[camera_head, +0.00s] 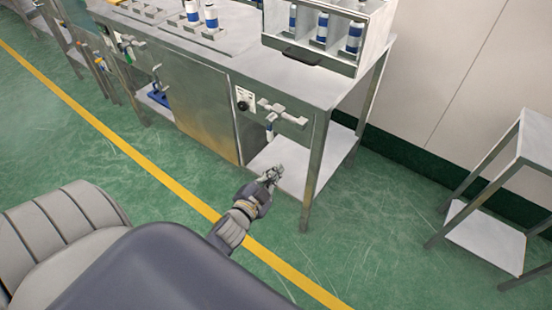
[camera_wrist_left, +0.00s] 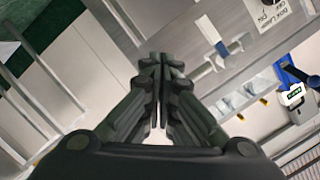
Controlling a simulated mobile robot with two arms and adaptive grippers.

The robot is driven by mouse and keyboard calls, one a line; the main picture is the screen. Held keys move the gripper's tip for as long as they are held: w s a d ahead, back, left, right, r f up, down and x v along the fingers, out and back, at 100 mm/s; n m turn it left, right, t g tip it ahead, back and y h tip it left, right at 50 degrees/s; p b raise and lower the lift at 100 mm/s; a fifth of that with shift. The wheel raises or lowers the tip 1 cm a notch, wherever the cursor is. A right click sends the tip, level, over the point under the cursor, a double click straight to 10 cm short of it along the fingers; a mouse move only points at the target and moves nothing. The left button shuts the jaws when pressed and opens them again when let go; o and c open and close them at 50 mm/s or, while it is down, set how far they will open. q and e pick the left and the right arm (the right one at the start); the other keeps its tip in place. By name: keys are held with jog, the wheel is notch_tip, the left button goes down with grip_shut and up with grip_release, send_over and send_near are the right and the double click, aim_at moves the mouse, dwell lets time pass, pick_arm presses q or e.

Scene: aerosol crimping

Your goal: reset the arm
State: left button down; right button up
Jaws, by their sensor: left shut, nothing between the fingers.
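My left gripper (camera_head: 271,176) is low in front of the steel workbench (camera_head: 285,75), near its lower shelf, in the head view. In the left wrist view the gripper (camera_wrist_left: 162,62) has its fingers together with nothing between them. My right gripper is in neither view.
A metal rack (camera_head: 328,30) with blue-and-white cans stands on the bench top, and more such cans stand further left. A small steel table (camera_head: 500,190) stands at the right. The green floor (camera_head: 150,230) with its yellow line is clear.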

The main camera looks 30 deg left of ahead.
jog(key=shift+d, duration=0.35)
pick_arm(q)
jog(key=s+d+f+n+g+h+p, duration=0.1)
jog(key=s+d+f+g, duration=0.15)
jog(key=s+f, duration=0.45)
jog(key=s+d+f+n+g, duration=0.1)
jog(key=s+d+f+g, duration=0.2)
jog(key=f, duration=0.8)
jog(key=s+d+f+n+g+h+p, duration=0.1)
jog(key=s+f+g, duration=0.1)
jog(key=s+f, duration=0.6)
jog(key=s+f+g, duration=0.3)
jog(key=s+f, duration=0.3)
jog(key=s, duration=0.5)
jog(key=s+d+f+n+g+p, duration=0.1)
jog(key=s+f+g, duration=0.3)
jog(key=s, duration=0.7)
notch_tip(320, 180, down, 2)
jog(key=shift+s+d+f, duration=0.15)
jog(key=shift+s, duration=0.05)
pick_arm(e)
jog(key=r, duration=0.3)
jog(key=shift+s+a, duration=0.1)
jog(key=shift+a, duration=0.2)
